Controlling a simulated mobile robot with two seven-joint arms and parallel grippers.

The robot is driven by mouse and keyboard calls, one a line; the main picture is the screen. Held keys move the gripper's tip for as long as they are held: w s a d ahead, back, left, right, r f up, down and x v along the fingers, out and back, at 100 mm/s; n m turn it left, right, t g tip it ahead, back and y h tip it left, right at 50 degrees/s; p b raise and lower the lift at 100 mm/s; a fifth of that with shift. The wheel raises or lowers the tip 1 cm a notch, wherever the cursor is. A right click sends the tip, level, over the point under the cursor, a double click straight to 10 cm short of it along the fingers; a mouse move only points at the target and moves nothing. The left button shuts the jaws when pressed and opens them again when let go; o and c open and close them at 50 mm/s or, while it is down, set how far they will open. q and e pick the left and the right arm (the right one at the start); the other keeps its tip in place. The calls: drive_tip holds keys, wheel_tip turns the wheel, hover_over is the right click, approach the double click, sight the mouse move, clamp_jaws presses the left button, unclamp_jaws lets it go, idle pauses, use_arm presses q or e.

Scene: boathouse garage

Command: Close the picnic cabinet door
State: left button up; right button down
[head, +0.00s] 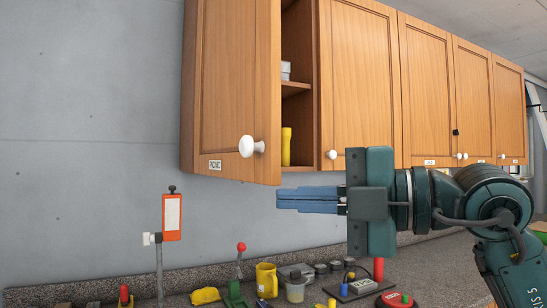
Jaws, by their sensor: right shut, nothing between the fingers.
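The picnic cabinet door (233,85) is wooden, carries a "PICNIC" label (215,164) and a white round knob (250,146), and stands open at the left end of the wall cabinets. To its right the open compartment (299,100) shows a shelf, a yellow item (286,146) and a grey-white item (285,70). My right gripper (280,200) is shut and empty, its blue fingers pointing left. In the picture it is just below the door's lower right corner; I cannot tell the depth between them. My left gripper is not in view.
Closed cabinet doors (358,80) with white knobs run to the right. Below, a speckled counter (88,290) holds a yellow mug (266,280), a red-knobbed lever (240,262) and other small items. An orange box on a post (171,217) stands at left.

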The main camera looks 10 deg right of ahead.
sight(253, 150)
drive_tip(key=d+r+m+t+h, duration=0.3)
drive_tip(key=d+r+t, duration=0.1)
drive_tip(key=r+t, duration=0.15)
drive_tip(key=shift+g, duration=0.45)
drive_tip(key=p+x, duration=0.1)
drive_tip(key=x, duration=0.2)
drive_tip(key=p+x, duration=0.1)
drive_tip(key=x, duration=0.2)
drive_tip(key=p+x, duration=0.1)
drive_tip(key=x, duration=0.1)
drive_tip(key=shift+w+a+r, duration=0.15)
drive_tip(key=shift+w+r, duration=0.15)
drive_tip(key=shift+w, duration=0.1)
drive_tip(key=shift+w+a+f+p, duration=0.1)
drive_tip(key=shift+w+a+p, duration=0.2)
drive_tip(key=shift+w, duration=0.05)
drive_tip(key=shift+d, duration=0.1)
